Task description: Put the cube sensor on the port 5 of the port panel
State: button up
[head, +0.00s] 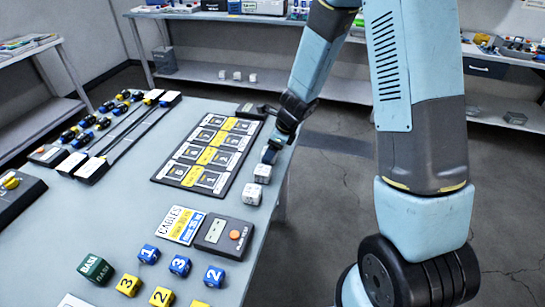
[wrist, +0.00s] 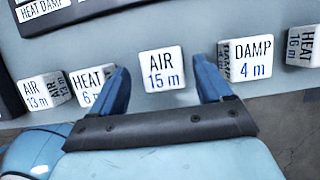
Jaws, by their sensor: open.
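Several white cube sensors stand in a row along the table's right edge. In the wrist view, the AIR 15 m cube (wrist: 162,70) is centred between the fingertips, with the HEAT 6 m cube (wrist: 91,88) at left and the DAMP 4 m cube (wrist: 248,58) at right. Two cubes show in the head view, one (head: 262,173) beyond another (head: 252,193). My gripper (head: 270,153) is open and empty over this row; its blue fingers flank the AIR cube in the wrist view (wrist: 163,88). The port panel (head: 158,172) lies flat to the left; its port numbers are too small to read surely.
A grey meter (head: 223,238) and a CABLES card (head: 181,224) lie nearer. Blue and yellow number cubes (head: 180,265) and a green BASE cube (head: 96,268) stand at the front. Dark strips with small parts (head: 120,135) lie left. The table centre is mostly clear.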

jog(key=shift+x, duration=1.15)
jog(key=c, duration=1.2)
jog(key=shift+o, duration=0.2)
jog(key=shift+r, duration=0.15)
